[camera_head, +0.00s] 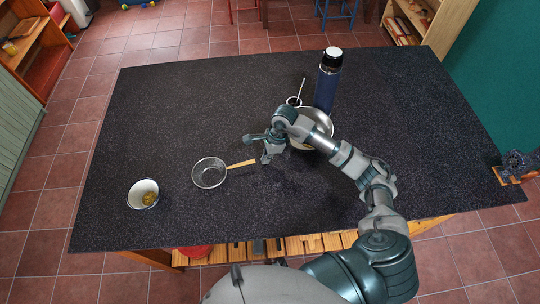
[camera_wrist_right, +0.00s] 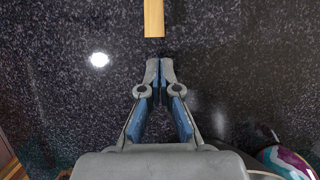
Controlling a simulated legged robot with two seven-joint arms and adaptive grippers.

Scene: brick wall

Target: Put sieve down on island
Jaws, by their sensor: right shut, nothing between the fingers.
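The sieve (camera_head: 209,174) lies on the dark speckled island (camera_head: 150,110), left of my right gripper, its wooden handle (camera_head: 241,164) pointing right toward the gripper. In the right wrist view the handle end (camera_wrist_right: 153,20) shows at the top, a short gap ahead of the fingertips. My right gripper (camera_head: 264,158) is low over the island. In the wrist view its fingertips (camera_wrist_right: 160,64) are together with nothing between them. My left gripper is not in view.
A small white bowl (camera_head: 143,193) with yellowish contents stands left of the sieve. The island's left and far right are clear.

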